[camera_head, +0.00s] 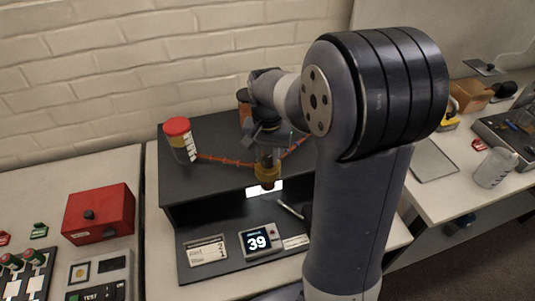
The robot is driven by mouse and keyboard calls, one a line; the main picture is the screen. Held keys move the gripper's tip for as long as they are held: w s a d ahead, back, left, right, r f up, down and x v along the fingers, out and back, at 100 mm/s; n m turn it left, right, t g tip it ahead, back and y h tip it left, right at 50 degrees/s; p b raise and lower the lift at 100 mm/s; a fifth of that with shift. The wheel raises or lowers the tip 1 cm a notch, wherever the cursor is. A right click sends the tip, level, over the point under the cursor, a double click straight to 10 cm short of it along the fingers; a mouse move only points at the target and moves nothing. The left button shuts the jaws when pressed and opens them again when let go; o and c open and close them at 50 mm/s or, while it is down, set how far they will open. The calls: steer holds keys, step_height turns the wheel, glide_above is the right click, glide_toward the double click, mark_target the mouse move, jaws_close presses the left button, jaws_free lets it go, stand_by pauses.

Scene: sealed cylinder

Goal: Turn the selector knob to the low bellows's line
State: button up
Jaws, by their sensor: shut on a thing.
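A bellows (181,142) with a red cap and yellowish body stands at the left on top of a dark bench unit (215,134). A red-orange line runs from it toward the middle, and a blue line (296,144) leaves toward the right, behind my arm. My gripper (267,165) points down at the front middle of the unit, where the lines meet. It is shut on what appears to be the selector knob (267,181), brownish yellow and mostly hidden. The knob's pointing direction cannot be read.
Below is a display (259,241) reading 39, beside a printed card (206,251). A thin light tool (290,208) lies nearby. A red box (99,213) and control panels stand at the left. The right table holds a cup (495,167) and a cardboard box (471,95).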

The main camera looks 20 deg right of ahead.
mark_target(267, 158)
steer(key=o, duration=1)
steer(key=shift+r, duration=0.15)
step_height(267, 158, up, 10)
steer(key=shift+r+b, duration=0.25)
steer(key=shift+b, duration=0.05)
step_height(267, 158, down, 11)
steer(key=shift+r+p, duration=0.1)
steer(key=shift+p, duration=0.2)
